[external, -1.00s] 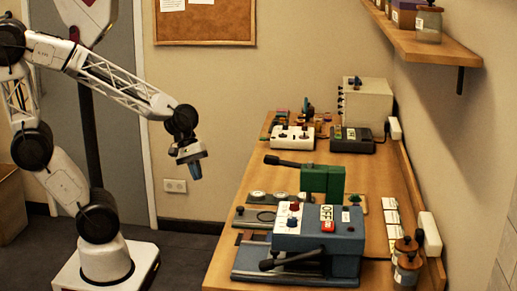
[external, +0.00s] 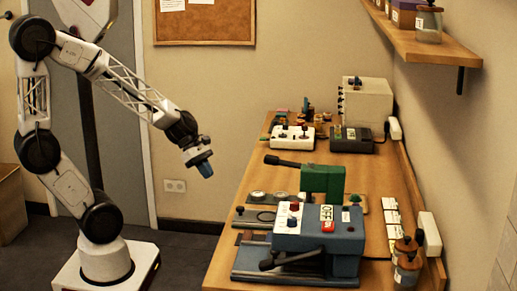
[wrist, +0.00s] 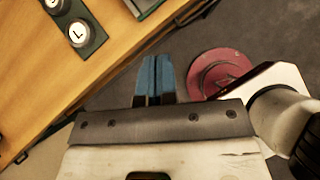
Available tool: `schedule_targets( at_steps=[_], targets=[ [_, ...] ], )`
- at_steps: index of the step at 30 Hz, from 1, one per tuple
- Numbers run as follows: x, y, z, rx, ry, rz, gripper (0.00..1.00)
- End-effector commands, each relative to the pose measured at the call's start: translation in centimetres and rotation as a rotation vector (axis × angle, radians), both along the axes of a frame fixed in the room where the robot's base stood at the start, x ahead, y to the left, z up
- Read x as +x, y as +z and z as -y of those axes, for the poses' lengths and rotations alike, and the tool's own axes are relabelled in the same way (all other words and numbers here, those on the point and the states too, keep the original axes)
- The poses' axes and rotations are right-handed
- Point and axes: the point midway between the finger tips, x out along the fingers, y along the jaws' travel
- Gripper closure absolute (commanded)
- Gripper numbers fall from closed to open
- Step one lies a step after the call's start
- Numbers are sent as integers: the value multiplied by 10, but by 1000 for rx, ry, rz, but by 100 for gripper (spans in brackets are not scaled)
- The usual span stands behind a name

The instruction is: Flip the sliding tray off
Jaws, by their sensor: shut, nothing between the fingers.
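A blue press-like machine (external: 345,240) stands at the near end of the wooden table. It has a dark lever on its front, a flat grey tray or rail base (external: 252,262) under it, and a white label reading OFF with a red block (external: 327,226) below it on top. I cannot tell which way any switch is set. My gripper (external: 206,170) hangs in the air left of the table, apart from everything. Its blue fingers (wrist: 154,72) are shut and empty in the wrist view.
A green press (external: 322,180) with a dark lever stands behind the blue machine. Control boxes (external: 292,138) sit farther back, jars (external: 407,262) at the right edge. The wrist view shows a dark plate with round lettered discs (wrist: 77,34) and a red disc (wrist: 220,72) over the floor.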

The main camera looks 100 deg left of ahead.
Motion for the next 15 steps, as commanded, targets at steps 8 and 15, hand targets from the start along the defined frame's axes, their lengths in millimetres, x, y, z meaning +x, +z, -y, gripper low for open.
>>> schedule_targets(
  at_steps=[8, 15],
  targets=[
    [0, -1, -4, -18, 33, -1, 100],
    [0, -1, -4, -17, 31, -1, 100]
  ],
)
